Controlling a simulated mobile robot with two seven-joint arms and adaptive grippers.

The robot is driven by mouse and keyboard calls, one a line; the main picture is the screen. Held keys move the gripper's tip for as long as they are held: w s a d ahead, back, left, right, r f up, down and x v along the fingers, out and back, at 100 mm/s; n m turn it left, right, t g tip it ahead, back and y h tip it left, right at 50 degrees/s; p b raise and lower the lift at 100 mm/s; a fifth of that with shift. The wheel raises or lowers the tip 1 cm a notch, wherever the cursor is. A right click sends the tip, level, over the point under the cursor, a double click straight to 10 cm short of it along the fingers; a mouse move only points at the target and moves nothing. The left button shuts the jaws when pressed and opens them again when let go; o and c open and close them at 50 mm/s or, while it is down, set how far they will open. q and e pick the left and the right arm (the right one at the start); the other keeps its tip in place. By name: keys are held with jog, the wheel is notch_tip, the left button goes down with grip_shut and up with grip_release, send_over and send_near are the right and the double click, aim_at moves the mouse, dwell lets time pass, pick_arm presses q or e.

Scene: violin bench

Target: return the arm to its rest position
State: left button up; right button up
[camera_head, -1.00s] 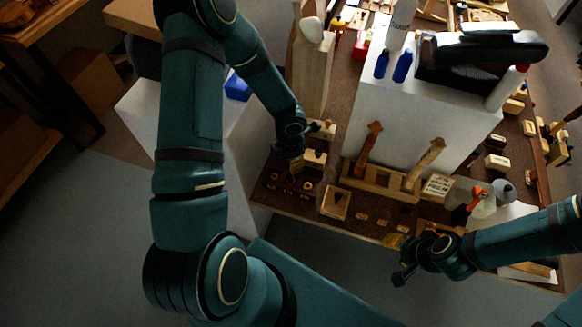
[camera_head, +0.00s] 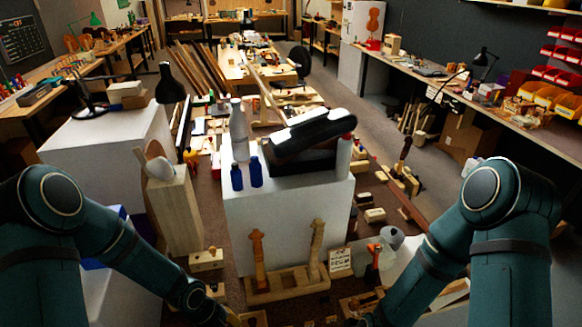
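My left arm (camera_head: 140,265) comes in from the left and slopes down to the bottom edge, its wrist (camera_head: 193,296) beside small wooden blocks. My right arm (camera_head: 440,262) comes in from the right and slopes down to the bottom edge, just right of the centre. The fingers of both grippers are cut off by the bottom edge, so I cannot see whether they are open, shut or holding anything.
A white block (camera_head: 280,225) stands between the arms, carrying a black case (camera_head: 310,140), a white bottle (camera_head: 239,130) and blue bottles (camera_head: 255,172). A wooden rack (camera_head: 285,285) stands before it. A wooden post (camera_head: 174,212) rises beside my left arm.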

pick_arm(q)
jog(key=s+d+f+n+t+b, duration=0.1)
jog(key=s+d+f+n+b, duration=0.1)
jog(key=n, duration=1.2)
jog(key=s+d+f+n+t+b, duration=0.1)
jog(key=s+d+f+n+b, duration=0.2)
jog(key=n, duration=1.2)
jog(key=shift+d+f+h+b, duration=0.3)
jog(key=shift+d+f+b, duration=0.55)
jog(key=shift+f, duration=0.3)
